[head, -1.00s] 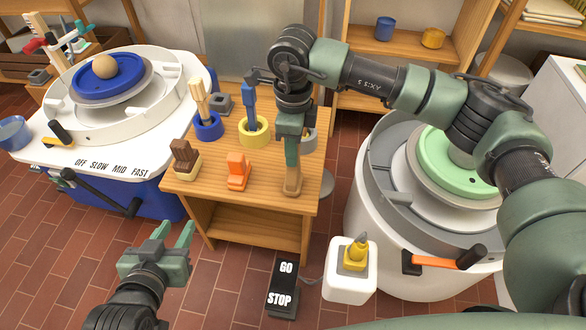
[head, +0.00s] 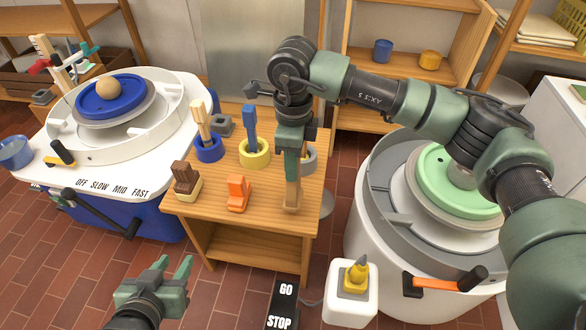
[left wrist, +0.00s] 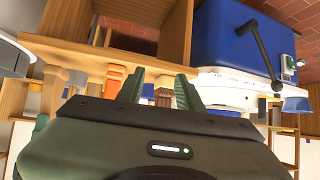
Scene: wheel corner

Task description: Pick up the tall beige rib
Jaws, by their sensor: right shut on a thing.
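The tall beige rib (head: 292,194) is upright near the front right of the wooden table (head: 240,211). My right gripper (head: 291,150) comes down on it from above and is shut on its upper part, which the fingers partly hide. I cannot tell whether its foot touches the table or a holder. My left gripper (head: 171,266) is open and empty, low in front of the table. Its spread fingers also show in the left wrist view (left wrist: 160,92).
An orange rib (head: 238,193) and a dark brown rib (head: 186,179) stand left of the beige one. Behind are a yellow ring holder (head: 254,154) and a blue ring holder (head: 208,150) with tools. Wheels flank the table: blue-topped (head: 110,97) and green-topped (head: 455,190).

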